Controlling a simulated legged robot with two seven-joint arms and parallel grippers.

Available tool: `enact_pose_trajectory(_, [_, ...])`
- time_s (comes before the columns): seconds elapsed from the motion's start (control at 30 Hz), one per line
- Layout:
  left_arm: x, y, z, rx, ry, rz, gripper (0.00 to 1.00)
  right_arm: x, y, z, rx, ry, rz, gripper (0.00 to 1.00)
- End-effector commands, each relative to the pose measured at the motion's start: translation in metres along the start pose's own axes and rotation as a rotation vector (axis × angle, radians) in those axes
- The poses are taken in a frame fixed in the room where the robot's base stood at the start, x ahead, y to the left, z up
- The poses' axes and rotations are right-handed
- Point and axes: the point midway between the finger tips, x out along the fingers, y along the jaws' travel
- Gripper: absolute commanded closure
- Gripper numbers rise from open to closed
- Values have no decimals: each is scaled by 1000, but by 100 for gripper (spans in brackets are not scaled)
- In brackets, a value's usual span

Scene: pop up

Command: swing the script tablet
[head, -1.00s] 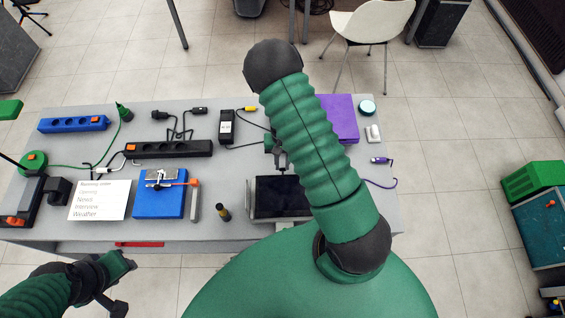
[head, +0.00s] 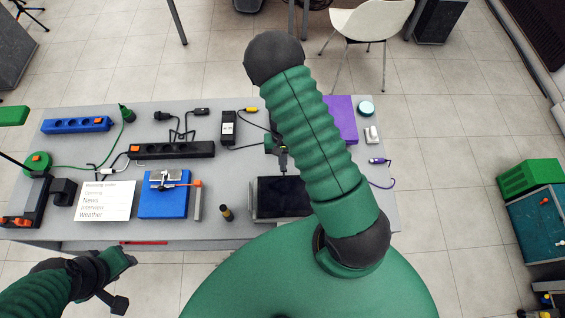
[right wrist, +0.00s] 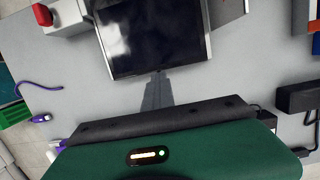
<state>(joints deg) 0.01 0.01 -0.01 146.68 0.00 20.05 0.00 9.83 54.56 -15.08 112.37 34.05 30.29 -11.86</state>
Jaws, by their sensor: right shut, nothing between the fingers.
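The script tablet, a dark screen in a light frame (head: 280,197), lies at the table's near edge in the head view, its right part hidden behind my right arm. It also fills the top middle of the right wrist view (right wrist: 150,38). My right gripper (head: 283,162) is shut and empty at the tablet's far edge. In the right wrist view its fingers (right wrist: 157,80) point at the middle of that edge; I cannot tell whether they touch it. My left gripper (head: 126,279) hangs in front of the table at lower left, its fingers spread and empty.
A blue block with a metal clamp (head: 163,203), a grey bar (head: 197,205) and a small dark cylinder (head: 227,213) stand left of the tablet. A printed card (head: 105,201) lies further left. A black power strip (head: 171,150) and a purple pad (head: 343,112) lie behind.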

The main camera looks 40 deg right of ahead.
Motion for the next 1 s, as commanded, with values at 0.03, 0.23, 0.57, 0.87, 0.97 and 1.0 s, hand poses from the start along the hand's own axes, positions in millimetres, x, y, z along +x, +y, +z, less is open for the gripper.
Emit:
enact_pose_trajectory(0.03, [-8,0,-2,0,0,0,64,-8,0,3,1,0,-1,100])
enact_pose_trajectory(0.23, [-23,0,-6,0,0,0,64,-26,0,10,1,1,-1,100])
enact_pose_trajectory(0.57, [-35,0,-8,0,0,0,64,-40,0,17,1,1,0,100])
enact_pose_trajectory(0.87, [-35,0,-8,0,0,0,64,-40,0,17,1,2,0,81])
enact_pose_trajectory(0.97, [-35,0,-8,0,0,0,64,-40,0,17,1,2,0,76])
enact_pose_trajectory(1.0, [-35,0,-8,0,0,0,64,-40,0,17,1,2,0,76])
